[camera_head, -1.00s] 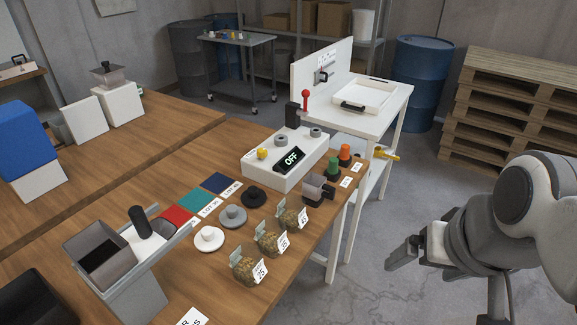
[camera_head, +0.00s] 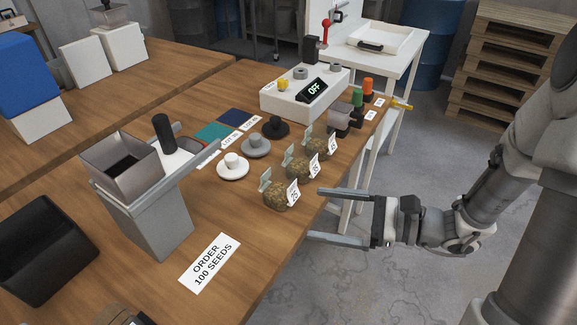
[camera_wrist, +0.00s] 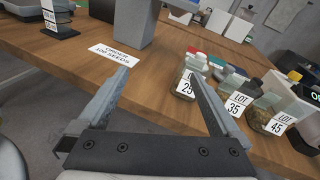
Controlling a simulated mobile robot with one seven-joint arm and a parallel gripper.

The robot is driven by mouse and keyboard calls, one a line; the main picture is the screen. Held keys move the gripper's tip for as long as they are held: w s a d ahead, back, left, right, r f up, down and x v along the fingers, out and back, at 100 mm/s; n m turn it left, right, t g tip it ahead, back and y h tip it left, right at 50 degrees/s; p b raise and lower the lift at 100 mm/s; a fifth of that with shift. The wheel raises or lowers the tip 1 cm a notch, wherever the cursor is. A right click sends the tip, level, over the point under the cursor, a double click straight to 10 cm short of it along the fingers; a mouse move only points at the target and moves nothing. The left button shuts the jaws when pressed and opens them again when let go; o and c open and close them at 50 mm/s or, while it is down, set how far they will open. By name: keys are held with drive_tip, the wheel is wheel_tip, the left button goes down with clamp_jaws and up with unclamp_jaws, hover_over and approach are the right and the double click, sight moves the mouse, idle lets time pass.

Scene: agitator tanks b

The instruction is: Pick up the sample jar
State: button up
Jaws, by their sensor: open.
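Three small seed-filled jars with flip-up lids and white lot tags stand in a row near the table's edge; I cannot tell which is the sample jar. The nearest jar (camera_head: 275,198) is tagged LOT 25 in the wrist view (camera_wrist: 184,83). Beyond it are the LOT 35 jar (camera_head: 298,170) and the LOT 45 jar (camera_head: 318,147). My gripper (camera_head: 314,215) is open and empty, just right of the nearest jar, with its fingers pointing left over the table's edge. In the wrist view, my gripper (camera_wrist: 159,75) has the LOT 25 jar just beyond its right fingertip.
An "ORDER 100 SEEDS" card (camera_head: 210,262) lies left of my gripper, near a grey hopper (camera_head: 155,215). White, grey and black round pieces, including the white one (camera_head: 233,170), sit behind the jars. A white device reading OFF (camera_head: 290,100) stands farther back.

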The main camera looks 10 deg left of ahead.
sight(292, 192)
drive_tip(key=w+d+f+m+t+b, duration=0.1)
drive_tip(key=w+d+f+m+t, duration=0.1)
drive_tip(key=w+f+m+t, duration=0.25)
drive_tip(key=shift+m, duration=0.35)
drive_tip(key=b+x, duration=0.1)
drive_tip(key=x, duration=1)
drive_tip(key=shift+w+a+b, duration=0.15)
drive_tip(key=shift+a+b, duration=0.2)
drive_tip(key=shift+b, duration=0.05)
drive_tip(key=shift+b+x, duration=0.5)
drive_tip(key=shift+x, duration=2.2)
drive_tip(key=c, duration=1.3)
